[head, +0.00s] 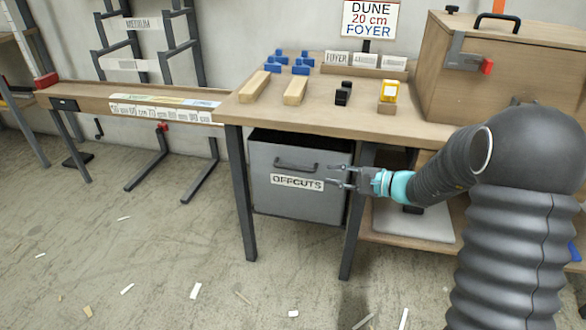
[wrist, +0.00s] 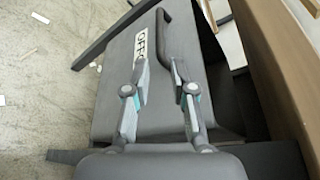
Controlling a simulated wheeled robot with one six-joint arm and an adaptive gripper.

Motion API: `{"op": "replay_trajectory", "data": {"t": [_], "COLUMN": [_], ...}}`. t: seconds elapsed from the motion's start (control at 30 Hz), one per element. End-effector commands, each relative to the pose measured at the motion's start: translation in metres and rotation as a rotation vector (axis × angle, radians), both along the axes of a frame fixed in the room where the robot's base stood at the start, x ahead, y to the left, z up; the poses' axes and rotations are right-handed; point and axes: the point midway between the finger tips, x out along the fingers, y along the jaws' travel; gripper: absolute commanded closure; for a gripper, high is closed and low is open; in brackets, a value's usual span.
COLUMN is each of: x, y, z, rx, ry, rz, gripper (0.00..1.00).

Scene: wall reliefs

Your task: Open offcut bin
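The offcut bin (head: 300,203) is a grey box under the workbench, with a white OFFCUTS label (head: 297,182) and a dark bar handle (head: 296,166) on its front. A dark gap shows between its front panel and the bench top. My gripper (head: 338,177) is at the right side of the bin front, its fingers apart and empty. In the wrist view, my open fingers (wrist: 161,72) point toward the handle (wrist: 175,42), which runs just beyond the tips, nearer the right finger. The label also shows there (wrist: 144,37). I cannot tell whether a finger touches the handle.
The workbench (head: 230,108) carries wooden blocks, blue pieces, black pieces and a yellow item. A wooden case (head: 500,70) stands on its right. Bench legs (head: 242,195) flank the bin. The floor (head: 150,250) in front is open, with scattered scraps.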

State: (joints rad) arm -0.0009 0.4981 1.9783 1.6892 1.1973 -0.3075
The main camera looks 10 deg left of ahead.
Motion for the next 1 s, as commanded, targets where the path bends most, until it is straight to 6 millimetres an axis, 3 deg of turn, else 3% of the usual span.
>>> {"op": "replay_trajectory", "data": {"t": [0.23, 0.7, 1.0], "x": [0.004, 0.030, 0.039], "y": [0.019, 0.098, 0.126], "z": [-0.003, -0.021, -0.028], "rx": [-0.002, -0.003, -0.003], "ry": [-0.020, -0.021, -0.019], "rz": [0.011, 0.013, 0.011], "gripper": [0.75, 0.75, 0.75]}}
